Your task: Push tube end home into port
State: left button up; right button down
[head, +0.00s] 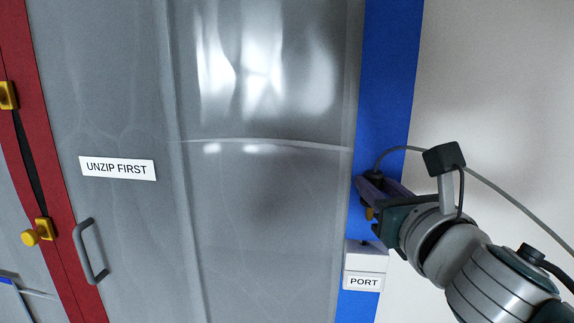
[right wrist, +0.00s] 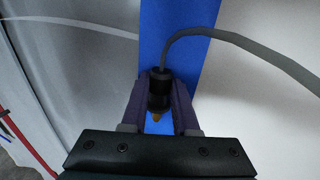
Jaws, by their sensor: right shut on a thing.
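My right gripper (head: 366,188) is at the blue strip, above the white port box (head: 365,266) labelled PORT. It also shows in the right wrist view (right wrist: 161,98), shut on the black tube end (right wrist: 160,88). The tube end has a brass-coloured tip that points down, and the tip shows below the fingers. A grey tube (right wrist: 240,40) arches up from the tube end and runs off to the right. In the head view the tip is above the port box and apart from it. The port opening is mostly hidden in these views. My left gripper is not in view.
A grey translucent sheet (head: 270,200) fills the left and middle, with a white UNZIP FIRST label (head: 117,168). A red strip (head: 60,200) with yellow zip pulls and a grey handle (head: 90,252) are at the left. A blue strip (head: 385,90) borders the pale wall at right.

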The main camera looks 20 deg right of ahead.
jog(key=shift+w+f, duration=0.15)
jog(key=shift+w, duration=0.05)
jog(key=shift+s, duration=0.1)
jog(key=shift+a+f, duration=0.1)
jog(key=shift+f, duration=0.05)
notch_tip(320, 180, down, 2)
jog(key=shift+f+b, duration=0.25)
jog(key=shift+b, duration=0.8)
jog(key=shift+r, duration=0.15)
dwell(0.9)
